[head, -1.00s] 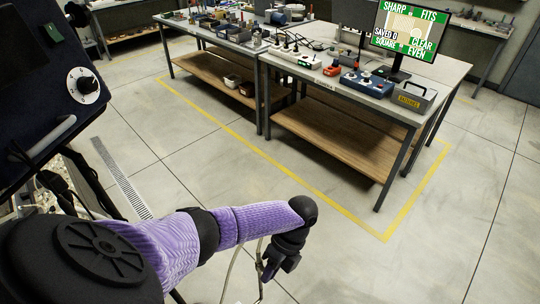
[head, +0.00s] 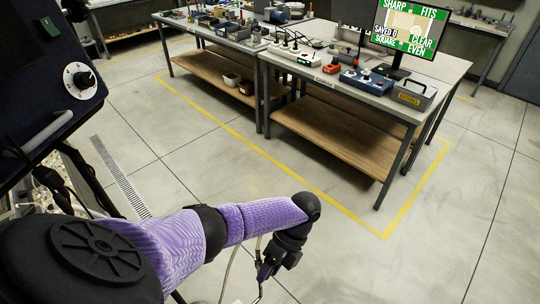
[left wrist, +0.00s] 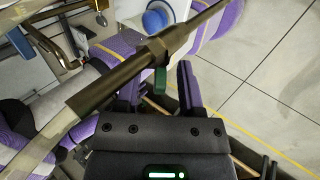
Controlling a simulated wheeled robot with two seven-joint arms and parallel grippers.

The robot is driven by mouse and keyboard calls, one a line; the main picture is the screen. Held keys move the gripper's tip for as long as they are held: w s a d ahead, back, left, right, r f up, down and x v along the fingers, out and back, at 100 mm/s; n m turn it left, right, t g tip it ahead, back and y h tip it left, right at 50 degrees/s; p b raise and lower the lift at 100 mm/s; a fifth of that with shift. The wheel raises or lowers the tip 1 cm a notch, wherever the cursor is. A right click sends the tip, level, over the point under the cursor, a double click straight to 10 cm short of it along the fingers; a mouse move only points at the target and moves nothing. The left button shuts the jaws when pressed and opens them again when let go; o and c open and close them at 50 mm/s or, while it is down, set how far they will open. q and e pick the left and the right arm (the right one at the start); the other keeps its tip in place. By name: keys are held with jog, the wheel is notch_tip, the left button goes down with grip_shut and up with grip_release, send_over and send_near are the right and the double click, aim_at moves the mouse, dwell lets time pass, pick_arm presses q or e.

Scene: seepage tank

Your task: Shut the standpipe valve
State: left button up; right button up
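My left gripper (left wrist: 159,86) is open in the left wrist view, its two dark fingers spread apart. A small green piece (left wrist: 160,80), which looks like a valve handle, hangs below a brown-bronze pipe (left wrist: 125,72) and shows between the fingertips, touching neither as far as I can see. The pipe runs diagonally across in front of the gripper, with a thicker collar near its middle. In the head view my left gripper (head: 271,264) points down above the floor, beside a thin pale tube (head: 230,268); the green piece is not visible there. My right gripper is not in view.
A dark panel with a white dial (head: 80,80) stands close at the left. Workbenches (head: 345,90) with tools, a grey case (head: 412,94) and a monitor (head: 405,28) stand ahead. A floor grate (head: 122,178) lies at left. The floor right of my arm is clear.

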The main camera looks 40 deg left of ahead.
pick_arm(q)
jog(key=shift+r, duration=0.1)
jog(key=v, duration=0.9)
jog(key=shift+w+r+p, duration=0.2)
jog(key=shift+r+p, duration=0.1)
jog(key=shift+p, duration=0.05)
